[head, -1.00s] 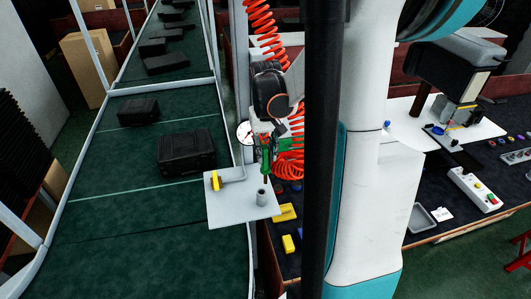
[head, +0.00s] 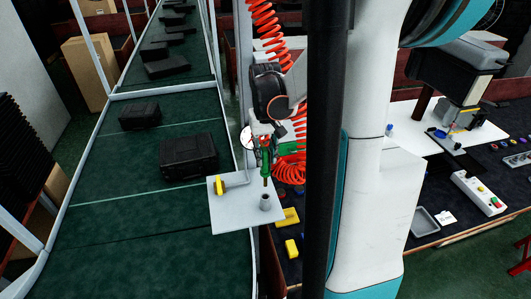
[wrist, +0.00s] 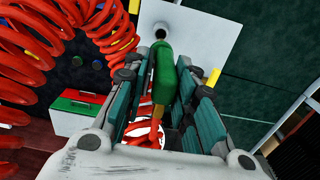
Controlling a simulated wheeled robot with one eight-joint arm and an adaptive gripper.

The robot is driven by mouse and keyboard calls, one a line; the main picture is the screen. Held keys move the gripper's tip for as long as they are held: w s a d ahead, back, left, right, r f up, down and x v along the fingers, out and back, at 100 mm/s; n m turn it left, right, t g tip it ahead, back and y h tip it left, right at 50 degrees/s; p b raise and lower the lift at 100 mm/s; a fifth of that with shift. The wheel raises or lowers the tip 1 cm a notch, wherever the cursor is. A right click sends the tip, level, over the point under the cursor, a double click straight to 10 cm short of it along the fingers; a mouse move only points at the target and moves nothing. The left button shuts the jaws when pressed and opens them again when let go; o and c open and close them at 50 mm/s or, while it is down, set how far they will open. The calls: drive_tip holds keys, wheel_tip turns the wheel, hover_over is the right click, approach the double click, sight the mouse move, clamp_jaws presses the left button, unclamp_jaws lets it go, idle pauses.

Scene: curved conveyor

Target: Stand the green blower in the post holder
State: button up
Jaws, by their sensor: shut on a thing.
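My gripper (head: 265,146) is shut on the green blower (head: 265,165) and holds it upright, with its narrow brownish tip pointing down. In the wrist view the blower (wrist: 165,75) sits between the two fingers of my gripper (wrist: 166,98). The post holder (head: 265,202) is a short grey cylinder on a light grey plate (head: 236,213). The blower's tip is just above the holder's mouth in the head view; whether it touches or enters the rim I cannot tell. In the wrist view the holder (wrist: 161,28) shows just beyond the blower's far end.
A coiled red hose (head: 290,168) hangs close behind my gripper. Black cases (head: 188,157) lie on the green conveyor (head: 140,245) to the left. Yellow items (head: 291,248) lie right of the plate.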

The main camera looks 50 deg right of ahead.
drive_tip(key=b, duration=0.3)
hover_over(266, 185)
drive_tip(key=shift+w+d+f, duration=0.1)
drive_tip(key=shift+w+f, duration=0.05)
drive_tip(key=shift+f, duration=1)
drive_tip(key=shift+w+d+f, duration=0.1)
drive_tip(key=shift+f, duration=1)
drive_tip(key=shift+f+b, duration=3.55)
drive_tip(key=shift+b, duration=0.25)
drive_tip(key=o, duration=1)
drive_tip(key=shift+c, duration=0.2)
drive_tip(key=shift+r, duration=0.15)
wheel_tip(266, 185, up, 12)
drive_tip(key=shift+f, duration=0.1)
